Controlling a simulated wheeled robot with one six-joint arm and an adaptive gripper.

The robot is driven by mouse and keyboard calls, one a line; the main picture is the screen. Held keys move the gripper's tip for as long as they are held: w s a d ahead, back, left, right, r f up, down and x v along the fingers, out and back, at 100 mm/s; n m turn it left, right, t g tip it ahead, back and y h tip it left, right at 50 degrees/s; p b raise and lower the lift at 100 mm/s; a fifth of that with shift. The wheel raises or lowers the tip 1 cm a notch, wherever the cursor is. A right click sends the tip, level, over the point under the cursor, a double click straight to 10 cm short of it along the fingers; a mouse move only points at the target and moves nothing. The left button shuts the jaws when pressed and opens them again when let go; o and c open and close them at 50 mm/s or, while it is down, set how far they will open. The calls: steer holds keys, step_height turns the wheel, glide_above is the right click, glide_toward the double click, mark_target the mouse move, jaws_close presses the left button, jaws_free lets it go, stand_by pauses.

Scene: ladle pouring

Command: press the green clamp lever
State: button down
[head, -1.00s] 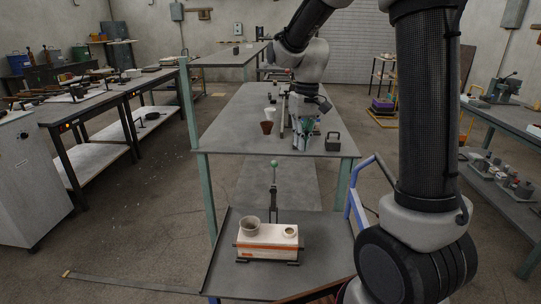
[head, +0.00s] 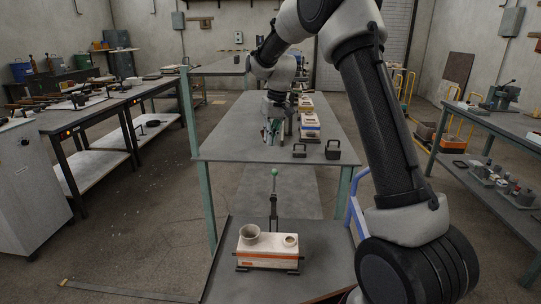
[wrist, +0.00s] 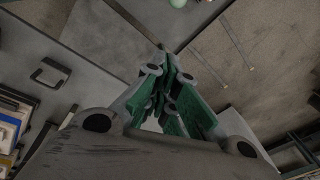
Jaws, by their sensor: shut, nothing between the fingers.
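The clamp lever is a dark upright stem with a green ball knob (head: 275,172). It stands at the back of a white mould box (head: 255,250) with an orange stripe, on the low front table. The green knob also shows, cut off, at the top edge of the wrist view (wrist: 178,3). My gripper (head: 270,138) is over the middle table, pointing down, beyond and above the lever and clear of it. In the wrist view my green-padded fingers (wrist: 171,75) are together with nothing held.
The mould box has a round grey cup (head: 249,234) and a smaller ring opening on top. Two dark handled blocks (head: 333,150) stand on the middle table's near edge, right of my gripper. The front table's left part is bare.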

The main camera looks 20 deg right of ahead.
step_height(320, 180, down, 10)
steer(key=a, duration=0.1)
steer(key=shift+s+d+r, duration=0.1)
steer(key=shift+s+r, duration=0.25)
steer(key=shift+s, duration=0.45)
steer(key=shift+s+r, duration=0.35)
steer(key=shift+s, duration=0.4)
